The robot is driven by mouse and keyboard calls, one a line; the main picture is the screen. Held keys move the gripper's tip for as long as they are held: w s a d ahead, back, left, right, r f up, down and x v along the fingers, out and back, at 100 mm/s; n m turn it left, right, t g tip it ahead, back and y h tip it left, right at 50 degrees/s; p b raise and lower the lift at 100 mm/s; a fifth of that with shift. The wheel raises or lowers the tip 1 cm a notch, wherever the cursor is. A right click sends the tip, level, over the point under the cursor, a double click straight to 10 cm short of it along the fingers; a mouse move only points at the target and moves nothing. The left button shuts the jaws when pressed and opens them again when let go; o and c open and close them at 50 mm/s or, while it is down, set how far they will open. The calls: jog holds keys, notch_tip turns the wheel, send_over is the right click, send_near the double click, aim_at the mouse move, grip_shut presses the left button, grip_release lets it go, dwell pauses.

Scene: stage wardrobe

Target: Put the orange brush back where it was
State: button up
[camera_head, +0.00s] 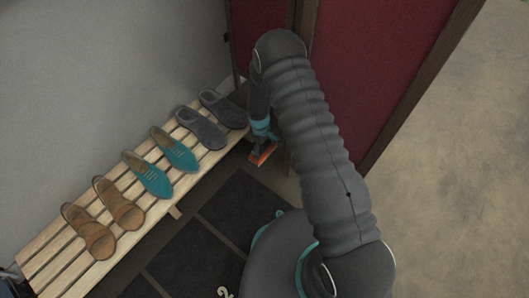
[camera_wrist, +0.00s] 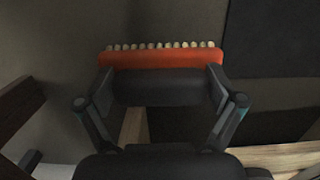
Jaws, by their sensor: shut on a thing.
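The orange brush (camera_head: 262,153) is held in my gripper (camera_head: 260,142), beside the right end of the slatted bench and over the floor near the dark mats. In the wrist view the brush (camera_wrist: 160,59) lies across the top, with a row of pale bristle tufts along its far edge. My gripper (camera_wrist: 160,88) is shut on the brush, a finger at each side of a dark block below the orange part. Whether the brush touches anything beneath it cannot be told.
A slatted wooden bench (camera_head: 58,247) holds brown, teal and grey pairs of shoes. Dark mats (camera_head: 188,262) lie in front of it. A dark red panel (camera_head: 372,60) with wooden posts stands behind my arm. Open floor (camera_head: 470,170) lies at the right.

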aim_at(265, 153)
jog(key=shift+f, duration=1.95)
jog(key=shift+w+d+f, duration=0.1)
jog(key=shift+w+f, duration=0.15)
jog(key=shift+f, duration=0.15)
jog(key=shift+f+b, duration=0.2)
jog(key=shift+b, duration=0.25)
jog(key=o, duration=1.2)
jog(key=shift+r, duration=0.1)
jog(key=r, duration=0.4)
jog(key=r+p, duration=0.1)
jog(key=r, duration=0.3)
jog(key=a+r, duration=0.1)
jog(key=r, duration=0.3)
jog(key=shift+w+a+r, duration=0.1)
jog(key=shift+w, duration=0.3)
